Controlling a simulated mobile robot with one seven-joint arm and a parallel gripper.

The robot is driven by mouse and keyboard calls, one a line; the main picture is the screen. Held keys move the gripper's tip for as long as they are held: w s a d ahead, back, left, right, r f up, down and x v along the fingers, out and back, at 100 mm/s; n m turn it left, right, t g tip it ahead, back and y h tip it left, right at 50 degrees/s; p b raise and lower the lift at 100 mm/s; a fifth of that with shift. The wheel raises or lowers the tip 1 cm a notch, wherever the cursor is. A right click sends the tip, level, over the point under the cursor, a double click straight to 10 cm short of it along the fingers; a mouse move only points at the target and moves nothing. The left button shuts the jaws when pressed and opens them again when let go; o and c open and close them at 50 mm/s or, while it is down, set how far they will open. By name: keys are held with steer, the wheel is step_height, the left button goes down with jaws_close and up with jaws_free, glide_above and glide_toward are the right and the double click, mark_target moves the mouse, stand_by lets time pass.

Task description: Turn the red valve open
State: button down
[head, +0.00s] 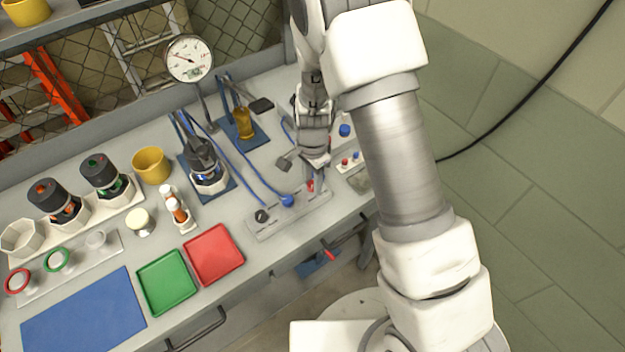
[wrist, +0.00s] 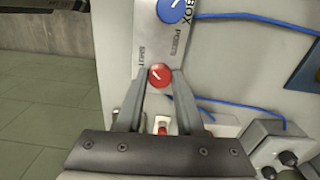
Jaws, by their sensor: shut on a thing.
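The red valve (head: 310,185) is a small round knob on a grey valve panel (head: 275,223) near the table's front edge. My gripper (head: 315,178) reaches down onto it from above. In the wrist view, the red valve (wrist: 160,75) sits between my two fingertips (wrist: 161,79), which are closed on its sides. A white pointer mark runs diagonally across its face. The exact pointer setting is hard to read.
A blue knob (head: 288,200) and a black knob (head: 261,215) share the panel. Red (head: 214,254) and green (head: 167,283) trays lie to the left. A gauge (head: 189,59) stands behind. Blue hoses cross the table.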

steer(key=n+b, duration=0.2)
steer(key=n, duration=0.2)
steer(key=shift+f+n, duration=0.1)
steer(key=shift+n, duration=0.2)
steer(key=n+b, duration=0.2)
steer(key=n, duration=0.2)
steer(key=n+b, duration=0.1)
steer(key=n, duration=0.4)
steer(key=shift+n+b, duration=0.4)
steer(key=shift+n, duration=1.4)
steer(key=c, duration=0.5)
jaws_free()
